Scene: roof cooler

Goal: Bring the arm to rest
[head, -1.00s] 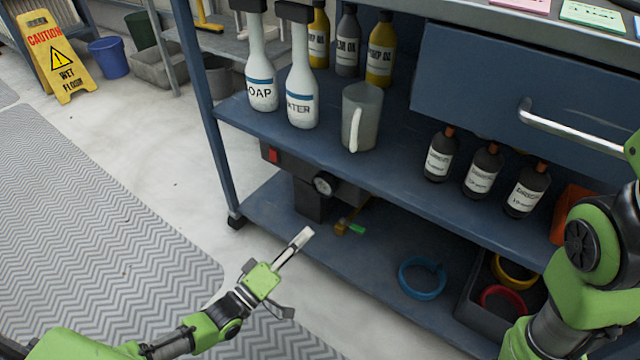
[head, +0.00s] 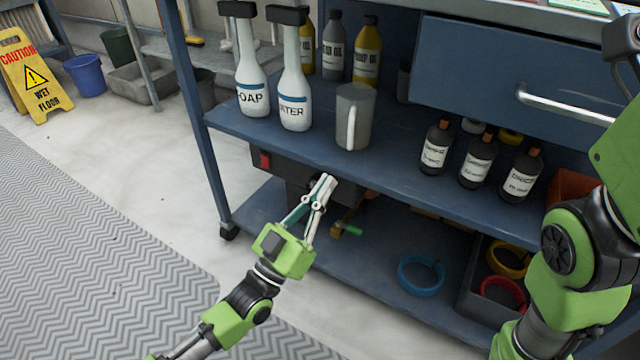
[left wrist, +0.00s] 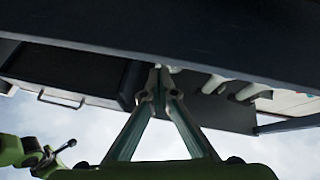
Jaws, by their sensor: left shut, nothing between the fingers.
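My left gripper (head: 323,186) is shut and empty in the head view. Its fingertips point up and away, in front of the dark device on the lower shelf and close to the front edge of the middle shelf (head: 225,119). I cannot tell whether they touch anything. In the left wrist view the fingers (left wrist: 156,72) meet at the tips below a dark slab. My right arm stands at the right edge of the head view, and its gripper is not clearly seen.
On the middle shelf stand a soap bottle (head: 252,85), a water bottle (head: 294,90), a grey jug (head: 362,105) and dark labelled bottles (head: 478,162). The lower shelf holds a blue ring (head: 405,285). A wet floor sign (head: 28,75) stands far left. Open floor lies left of the rack.

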